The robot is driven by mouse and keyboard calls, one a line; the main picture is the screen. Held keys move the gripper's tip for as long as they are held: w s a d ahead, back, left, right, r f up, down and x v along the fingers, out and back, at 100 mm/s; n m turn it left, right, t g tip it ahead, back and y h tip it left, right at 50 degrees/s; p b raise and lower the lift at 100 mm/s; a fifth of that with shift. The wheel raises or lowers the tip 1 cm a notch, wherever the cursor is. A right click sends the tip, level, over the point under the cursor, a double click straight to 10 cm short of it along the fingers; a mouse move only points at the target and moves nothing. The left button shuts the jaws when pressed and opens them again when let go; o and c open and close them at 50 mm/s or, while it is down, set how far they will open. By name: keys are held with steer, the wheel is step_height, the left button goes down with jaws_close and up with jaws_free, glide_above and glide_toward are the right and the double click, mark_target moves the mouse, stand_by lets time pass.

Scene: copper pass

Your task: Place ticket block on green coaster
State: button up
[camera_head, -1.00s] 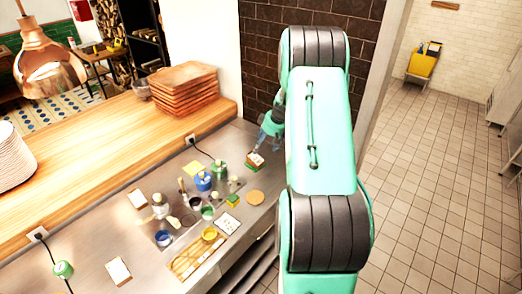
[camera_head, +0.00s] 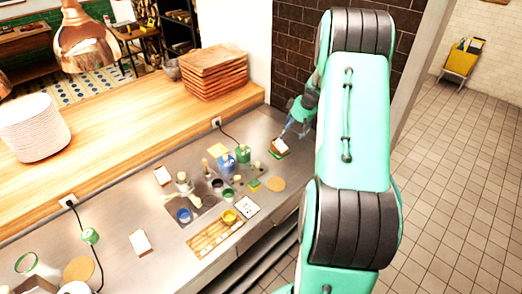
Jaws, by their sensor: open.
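The ticket block (camera_head: 279,145), a small brown block with a white top, is at the back right of the steel counter near the dark tiled wall. A green edge, which looks like the green coaster (camera_head: 275,154), shows just under it. The block appears to rest on it, but the exact contact is too small to tell. My gripper (camera_head: 287,133) is open, reaching down from the upper right just behind and above the block. Its fingertips are small and thin in the view, and I cannot tell whether they touch the block.
A cork round (camera_head: 275,184), a green-and-yellow sponge-like piece (camera_head: 254,185) and a white card (camera_head: 246,207) lie in front. Several small pots, a blue one (camera_head: 226,164) among them, crowd the counter to the left. A wooden ledge (camera_head: 130,130) with stacked trays (camera_head: 214,80) runs behind.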

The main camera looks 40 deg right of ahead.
steer(key=a+r, duration=0.8)
steer(key=a, duration=0.4)
steer(key=s+a+r, duration=0.1)
steer(key=a+r, duration=0.7)
steer(key=a, duration=0.4)
steer(key=a+r, duration=0.7)
steer(key=a, duration=0.5)
steer(key=s+a+r, duration=0.5)
steer(key=s+a, duration=0.6)
steer(key=a, duration=0.2)
steer(key=s+a+t, duration=0.1)
steer(key=s+a, duration=0.7)
steer(key=s, duration=0.5)
steer(key=shift+f, duration=0.4)
steer(key=shift+a, duration=0.1)
step_height(320, 180, down, 3)
steer(key=b, duration=0.3)
steer(key=shift+f, duration=0.2)
